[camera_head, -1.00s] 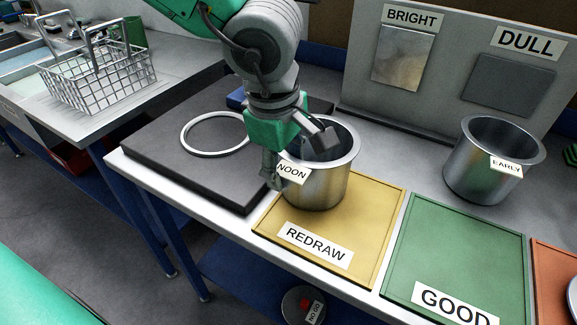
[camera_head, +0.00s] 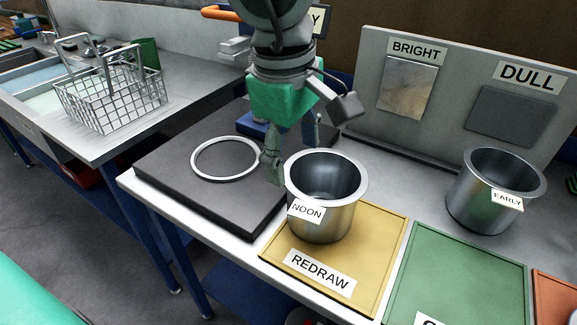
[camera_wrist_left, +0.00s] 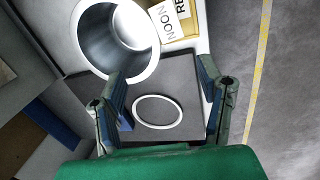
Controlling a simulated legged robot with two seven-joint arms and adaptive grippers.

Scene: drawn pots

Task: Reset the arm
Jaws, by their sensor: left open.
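My left gripper (camera_head: 292,150) is open and empty, behind and above the steel pot labelled NOON (camera_head: 325,222). In the left wrist view its fingers (camera_wrist_left: 163,95) are spread wide, with the NOON pot (camera_wrist_left: 112,42) beyond them and apart from them. The pot stands upright on the yellow REDRAW tray (camera_head: 375,240), at its back left part. A white ring (camera_head: 194,160) lies on the dark grey slab (camera_head: 165,180) left of the gripper. My right gripper is in neither view.
A steel pot labelled EARLY (camera_head: 470,205) stands behind the green tray (camera_head: 450,262). An upright panel (camera_head: 440,75) with BRIGHT and DULL plates rises at the back. A wire basket (camera_head: 112,100) sits on the left counter.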

